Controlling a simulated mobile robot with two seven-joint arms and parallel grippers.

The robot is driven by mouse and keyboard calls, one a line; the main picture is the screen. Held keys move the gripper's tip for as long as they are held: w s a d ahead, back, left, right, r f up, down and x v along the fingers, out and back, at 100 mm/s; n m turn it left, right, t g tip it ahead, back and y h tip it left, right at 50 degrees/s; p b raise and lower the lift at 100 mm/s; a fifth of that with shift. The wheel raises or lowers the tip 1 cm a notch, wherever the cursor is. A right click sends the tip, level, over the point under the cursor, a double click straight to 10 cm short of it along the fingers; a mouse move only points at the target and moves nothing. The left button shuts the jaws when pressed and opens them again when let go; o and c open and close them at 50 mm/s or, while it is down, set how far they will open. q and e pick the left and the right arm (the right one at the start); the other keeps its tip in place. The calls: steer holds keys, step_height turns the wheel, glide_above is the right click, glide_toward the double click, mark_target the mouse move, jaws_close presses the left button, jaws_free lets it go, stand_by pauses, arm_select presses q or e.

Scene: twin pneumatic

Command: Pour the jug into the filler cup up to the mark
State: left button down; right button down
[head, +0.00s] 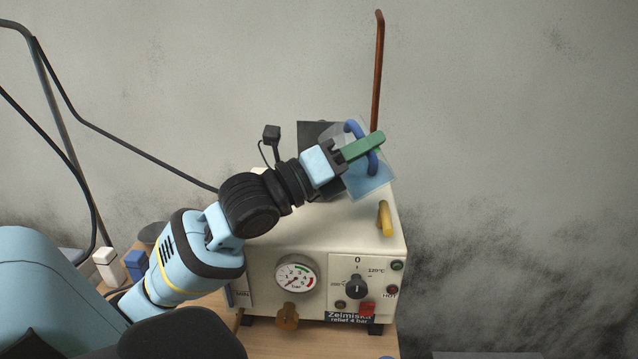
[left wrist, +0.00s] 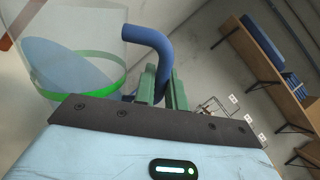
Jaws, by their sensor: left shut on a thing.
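My left gripper (head: 364,148) is shut on the blue handle (head: 371,160) of a clear jug (head: 355,183), above the top of the cream machine (head: 320,238). The jug looks tilted and has pale blue liquid low in it. In the left wrist view the green fingers (left wrist: 160,88) close around the blue handle (left wrist: 150,40). A clear vessel (left wrist: 60,45) with a blue surface and a green band stands beside the handle there; I cannot tell whether the band is on the jug or on something behind it. I cannot make out the filler cup separately. My right gripper is not in view.
A brown upright pipe (head: 378,75) rises behind the jug. A yellow lever (head: 385,218) is on the machine's right top, with a gauge (head: 297,274) and a dial (head: 356,287) on its front. White (head: 106,266) and blue (head: 137,265) blocks stand at left. Dark cables hang at left.

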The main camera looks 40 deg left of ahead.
arm_select(q)
steer(key=shift+a+r, duration=0.2)
steer(key=shift+r, duration=0.1)
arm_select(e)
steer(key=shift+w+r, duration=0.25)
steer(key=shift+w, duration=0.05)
arm_select(q)
steer(key=shift+s+r+n, duration=0.1)
steer(key=shift+r+n, duration=0.1)
steer(key=shift+n, duration=0.3)
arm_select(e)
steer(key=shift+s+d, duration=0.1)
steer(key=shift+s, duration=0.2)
arm_select(q)
steer(key=shift+r+t+p, duration=0.25)
steer(key=shift+t+p, duration=0.05)
steer(key=shift+p, duration=0.05)
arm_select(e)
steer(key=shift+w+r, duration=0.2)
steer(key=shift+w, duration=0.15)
arm_select(q)
steer(key=shift+a+r+n, duration=0.1)
steer(key=shift+a+n, duration=0.1)
steer(key=shift+n, duration=0.1)
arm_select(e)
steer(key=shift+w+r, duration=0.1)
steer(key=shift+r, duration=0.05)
